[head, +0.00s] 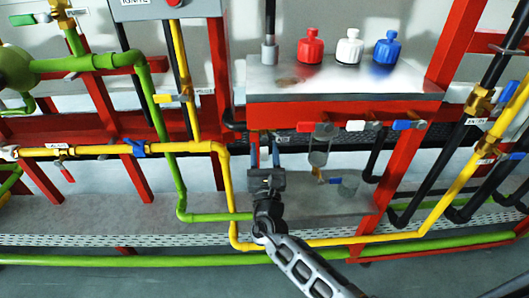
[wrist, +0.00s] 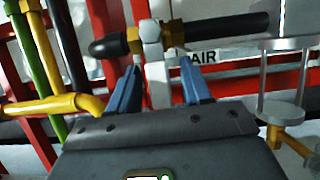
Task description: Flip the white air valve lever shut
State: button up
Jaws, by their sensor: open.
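In the wrist view, the white lever (wrist: 157,84) hangs down from a white hub beside a brass-yellow fitting (wrist: 173,34) on a black pipe. A label reading "AIR" (wrist: 203,56) is just right of it. My gripper (wrist: 158,70) is open, with one blue finger on each side of the lever. Small gaps show on both sides, and I cannot tell whether either finger touches it.
Red, white (head: 355,126) and blue handles sit along the red shelf front, right of my gripper. Glass vessels (head: 319,152) hang nearby. A yellow pipe (head: 226,190) and a green pipe (head: 176,185) run close on the left. Red, white and blue bottles stand above.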

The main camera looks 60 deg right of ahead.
jog(key=v, duration=0.8)
jog(key=shift+b, duration=0.3)
jog(key=shift+w, duration=0.1)
